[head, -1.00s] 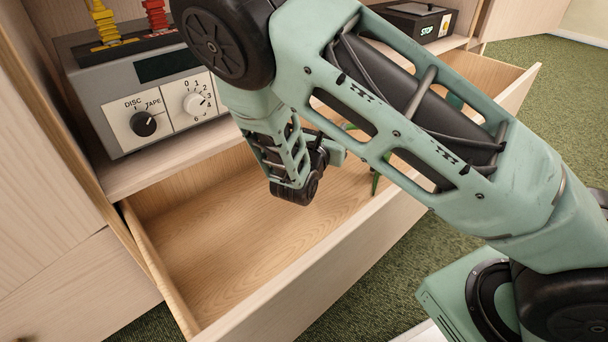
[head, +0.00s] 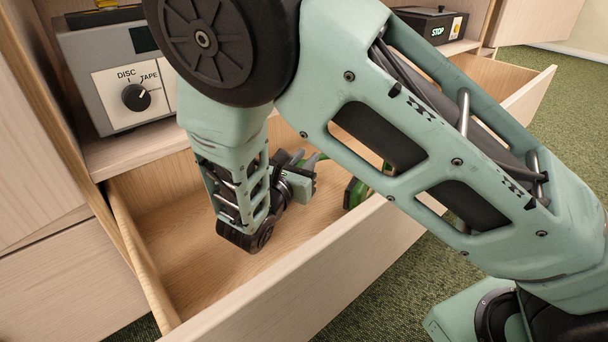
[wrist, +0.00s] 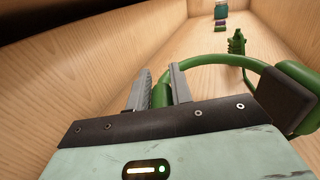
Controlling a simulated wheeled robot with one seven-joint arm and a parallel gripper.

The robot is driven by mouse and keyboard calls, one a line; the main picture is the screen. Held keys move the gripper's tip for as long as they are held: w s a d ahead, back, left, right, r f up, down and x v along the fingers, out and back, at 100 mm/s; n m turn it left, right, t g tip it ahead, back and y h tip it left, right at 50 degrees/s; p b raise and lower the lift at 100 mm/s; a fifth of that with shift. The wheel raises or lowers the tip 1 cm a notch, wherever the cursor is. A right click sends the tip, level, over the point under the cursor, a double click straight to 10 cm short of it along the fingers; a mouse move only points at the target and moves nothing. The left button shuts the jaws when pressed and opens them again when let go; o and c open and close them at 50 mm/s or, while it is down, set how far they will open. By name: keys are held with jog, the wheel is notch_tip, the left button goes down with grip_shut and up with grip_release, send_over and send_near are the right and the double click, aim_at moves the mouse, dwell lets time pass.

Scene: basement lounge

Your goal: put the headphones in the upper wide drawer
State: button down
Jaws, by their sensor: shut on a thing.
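The green headphones (wrist: 218,58) show in the wrist view as a curved band with a dark-padded ear cup (wrist: 285,95) at the right. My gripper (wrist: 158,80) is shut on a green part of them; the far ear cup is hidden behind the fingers. In the head view a bit of the headphones (head: 355,193) shows inside the open wide drawer (head: 310,268), mostly hidden by my arm. My gripper (head: 312,165) is down between the drawer walls. I cannot tell whether the headphones touch the drawer floor.
A grey device with a DISC/TAPE knob (head: 128,88) stands on the shelf above the drawer's left part. A black box marked STOP (head: 432,25) stands farther right. A small green figure (wrist: 237,42) and a stacked colored thing (wrist: 221,12) lie farther along the drawer. The drawer's left floor is clear.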

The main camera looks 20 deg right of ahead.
notch_tip(320, 180, down, 2)
jog(key=shift+f+b, duration=0.2)
jog(key=shift+b, duration=0.25)
jog(key=shift+r, duration=0.15)
jog(key=c, duration=1.3)
grip_release()
jog(key=shift+o, duration=0.2)
jog(key=p+v, duration=0.4)
jog(key=v, duration=0.2)
jog(key=shift+a+r, duration=0.15)
jog(key=shift+s+a, duration=0.45)
jog(key=shift+s, duration=0.05)
